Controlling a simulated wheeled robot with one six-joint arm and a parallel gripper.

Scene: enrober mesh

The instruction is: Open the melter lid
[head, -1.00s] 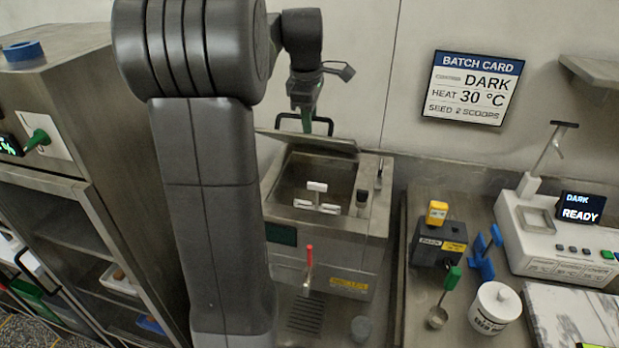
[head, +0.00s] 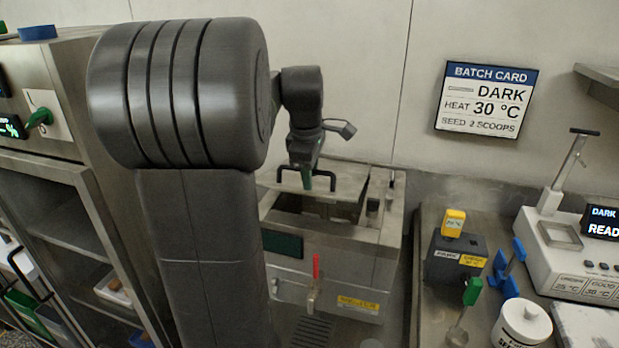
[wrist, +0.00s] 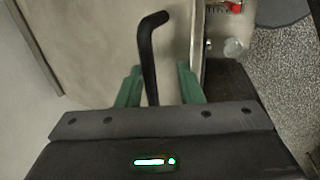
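The melter (head: 330,265) is a steel box in the middle of the head view. Its lid (head: 347,178) is partly raised, and a dark opening (head: 300,206) shows below its front edge. The lid's black bar handle (head: 357,203) rises from its top; it also shows in the wrist view (wrist: 150,50). My gripper (head: 320,182) is at the handle. In the wrist view its green fingers (wrist: 160,88) stand apart on either side of the bar, with a gap to the right finger. My arm hides the melter's left side.
A red-handled tap (head: 316,270) is on the melter's front. To the right, a counter holds a dark box (head: 452,258), a white tub (head: 523,322) and a white instrument (head: 560,250). A steel cabinet (head: 70,165) stands left. The wall behind is close.

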